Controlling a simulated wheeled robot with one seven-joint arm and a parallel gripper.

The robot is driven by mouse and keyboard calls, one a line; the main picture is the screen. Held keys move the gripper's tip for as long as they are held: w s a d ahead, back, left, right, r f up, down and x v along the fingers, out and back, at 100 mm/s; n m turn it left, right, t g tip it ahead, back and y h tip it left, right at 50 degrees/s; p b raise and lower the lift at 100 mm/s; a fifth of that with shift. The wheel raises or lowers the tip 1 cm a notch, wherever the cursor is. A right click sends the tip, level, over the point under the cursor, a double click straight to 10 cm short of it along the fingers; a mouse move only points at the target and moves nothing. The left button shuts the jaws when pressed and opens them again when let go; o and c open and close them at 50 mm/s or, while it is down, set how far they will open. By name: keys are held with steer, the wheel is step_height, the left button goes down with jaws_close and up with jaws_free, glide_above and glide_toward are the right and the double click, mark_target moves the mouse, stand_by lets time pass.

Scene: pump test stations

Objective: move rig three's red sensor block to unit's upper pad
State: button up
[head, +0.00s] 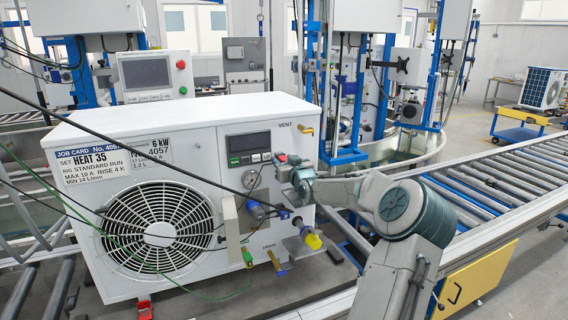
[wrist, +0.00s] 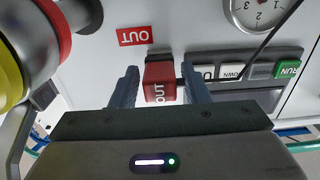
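The red sensor block (wrist: 159,80), marked OUT, is between the two blue-grey fingers of my gripper (wrist: 161,84) in the wrist view. A narrow gap shows on each side of it, so the fingers look open around it. The block is at or close to the white front of the unit (head: 215,140); contact with the front is hidden. I cannot make out the upper pad, possibly behind the block.
A red OUT label (wrist: 135,36), a gauge (wrist: 262,14) and a button strip (wrist: 245,68) lie close by on the front. A red-and-yellow fitting (wrist: 47,30) stands out at the left. A black cable (head: 130,140) crosses the unit. A roller conveyor (head: 490,190) runs right.

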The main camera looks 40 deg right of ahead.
steer(key=shift+o, duration=0.6)
steer(key=shift+s+a+f, duration=0.1)
steer(key=shift+s, duration=0.2)
steer(key=b+v, duration=0.1)
steer(key=v, duration=1.2)
steer(key=shift+b, duration=0.35)
steer(key=shift+s, duration=0.1)
